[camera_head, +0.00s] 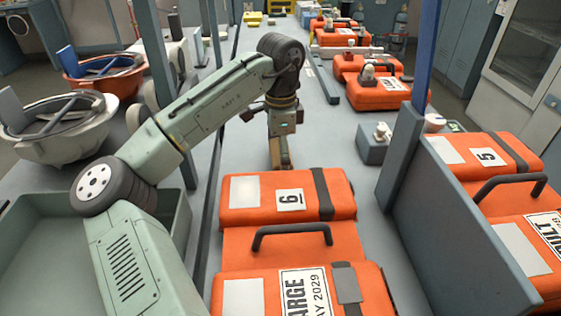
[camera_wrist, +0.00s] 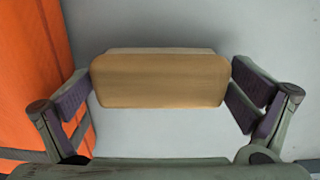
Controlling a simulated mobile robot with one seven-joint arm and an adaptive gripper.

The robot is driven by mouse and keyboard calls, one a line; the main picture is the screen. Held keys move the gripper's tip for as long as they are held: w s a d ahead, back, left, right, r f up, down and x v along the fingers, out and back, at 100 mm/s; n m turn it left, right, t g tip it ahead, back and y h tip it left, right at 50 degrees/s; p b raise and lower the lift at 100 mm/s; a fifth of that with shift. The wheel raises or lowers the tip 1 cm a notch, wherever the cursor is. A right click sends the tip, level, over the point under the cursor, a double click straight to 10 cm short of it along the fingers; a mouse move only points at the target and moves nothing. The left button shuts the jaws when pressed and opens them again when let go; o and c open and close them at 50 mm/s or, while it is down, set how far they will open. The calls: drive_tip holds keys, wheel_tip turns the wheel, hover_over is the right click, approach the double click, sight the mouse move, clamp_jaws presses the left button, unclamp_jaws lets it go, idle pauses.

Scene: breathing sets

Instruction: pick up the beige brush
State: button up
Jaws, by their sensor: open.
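The beige brush (camera_wrist: 160,80) lies on the grey surface in the wrist view, seen as a tan block with a paler strip along its far edge. My gripper (camera_wrist: 162,92) is open, with one purple-padded finger at each side of the brush. Narrow gaps show between the pads and the brush's ends, so I see no grip on it. In the head view my gripper (camera_head: 282,128) points down behind the orange case marked 6, and a small tan part of the brush (camera_head: 285,158) shows below it.
The orange case numbered 6 (camera_head: 258,212) stands close in front of my gripper; an orange side (camera_wrist: 38,70) fills the wrist view's left. A grey divider (camera_head: 450,235) and a blue post (camera_head: 424,55) stand to the right.

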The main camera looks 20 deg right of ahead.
drive_tip(key=shift+c, duration=0.4)
drive_tip(key=c, duration=0.9)
drive_tip(key=shift+o, duration=0.2)
wheel_tip(320, 180, up, 10)
drive_tip(key=shift+r, duration=0.1)
drive_tip(key=o, duration=0.7)
drive_tip(key=shift+c, duration=0.2)
drive_tip(key=c, duration=0.5)
